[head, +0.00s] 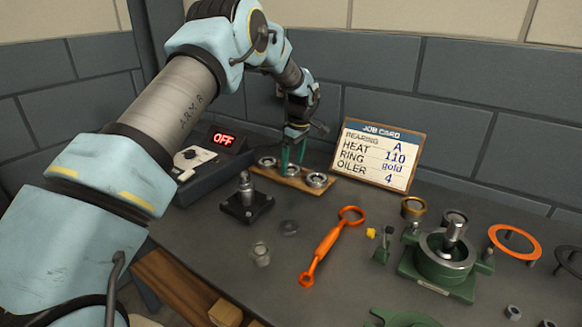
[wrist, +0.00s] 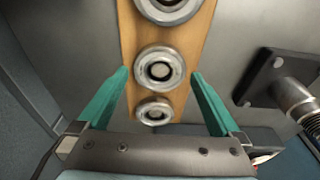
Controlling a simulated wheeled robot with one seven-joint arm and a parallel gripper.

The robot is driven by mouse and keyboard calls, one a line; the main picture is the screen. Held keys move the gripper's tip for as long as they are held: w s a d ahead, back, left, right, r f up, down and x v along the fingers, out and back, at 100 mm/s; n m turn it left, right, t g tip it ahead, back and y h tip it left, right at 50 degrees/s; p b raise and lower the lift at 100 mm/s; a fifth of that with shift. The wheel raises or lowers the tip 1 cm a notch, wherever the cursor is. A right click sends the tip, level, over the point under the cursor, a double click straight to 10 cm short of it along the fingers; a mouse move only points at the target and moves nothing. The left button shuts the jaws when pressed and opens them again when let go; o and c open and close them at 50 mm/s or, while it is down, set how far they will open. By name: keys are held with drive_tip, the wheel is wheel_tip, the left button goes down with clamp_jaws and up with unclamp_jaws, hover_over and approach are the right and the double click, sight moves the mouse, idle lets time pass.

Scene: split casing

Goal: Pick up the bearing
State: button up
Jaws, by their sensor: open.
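Three metal ring-shaped bearings sit in a row on a wooden board (head: 301,185). In the head view the left bearing (head: 267,163) and right bearing (head: 316,180) show clearly, while my gripper partly hides the middle one. My gripper (head: 292,160) is open, pointing down over the board, with teal fingers. In the wrist view the middle bearing (wrist: 160,68) lies between the fingertips, apart from both. Another bearing (wrist: 170,8) is cut off at the top edge, and the third (wrist: 154,112) lies nearer the palm. I cannot read any letter marks on them.
A heater box with an OFF display (head: 223,139) is left of the board. A job card (head: 378,154) behind reads bearing A. A black stand with a post (head: 247,200), orange spanner (head: 328,250) and green housing (head: 440,265) stand nearer or to the right.

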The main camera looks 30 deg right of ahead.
drive_tip(key=shift+w+f, duration=0.15)
drive_tip(key=shift+f, duration=0.75)
drive_tip(key=shift+a, duration=0.1)
drive_tip(key=shift+c, duration=0.2)
drive_tip(key=shift+r, duration=0.1)
drive_tip(key=c, duration=1.4)
